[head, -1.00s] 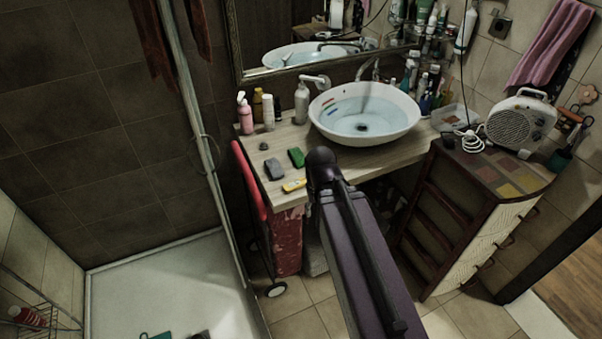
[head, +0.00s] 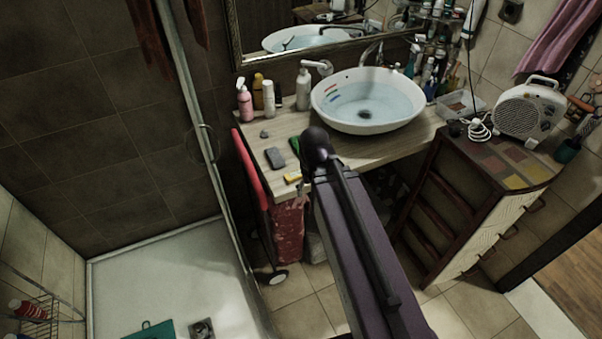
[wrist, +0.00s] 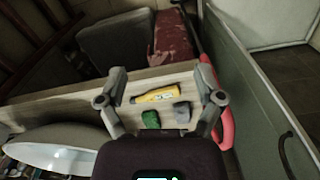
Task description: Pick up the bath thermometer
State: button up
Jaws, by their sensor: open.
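The bath thermometer, seemingly the yellow object with a dark patch, lies flat on the wooden counter (wrist: 75,117) near its front edge. In the wrist view the thermometer (wrist: 165,94) is between my open fingers, with a gap to each side; the height above it is hard to judge. In the head view the thermometer (head: 292,178) shows just left of my arm. My gripper (wrist: 161,73) is open and empty, with one finger on each side of the picture. My arm hides most of the gripper in the head view.
A green block (wrist: 151,120) and a grey block (wrist: 182,111) lie close beside the thermometer. The basin (head: 367,100) holds water on the counter. Bottles (head: 268,97) stand at the back. A red rail-like object (wrist: 215,112) runs past the counter's end.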

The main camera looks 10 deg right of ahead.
jog(key=n+b, duration=0.1)
jog(key=n, duration=2)
send_over(296, 173)
jog(key=shift+w+d+f, duration=0.1)
jog(key=shift+f, duration=0.45)
jog(key=shift+f, duration=0.15)
notch_tip(296, 173, down, 8)
jog(key=b, duration=0.8)
jog(key=shift+f+b, duration=0.15)
jog(key=shift+b, duration=0.25)
jog(key=shift+f, duration=0.1)
jog(key=shift+f+b, duration=2.5)
jog(key=shift+b, duration=0.1)
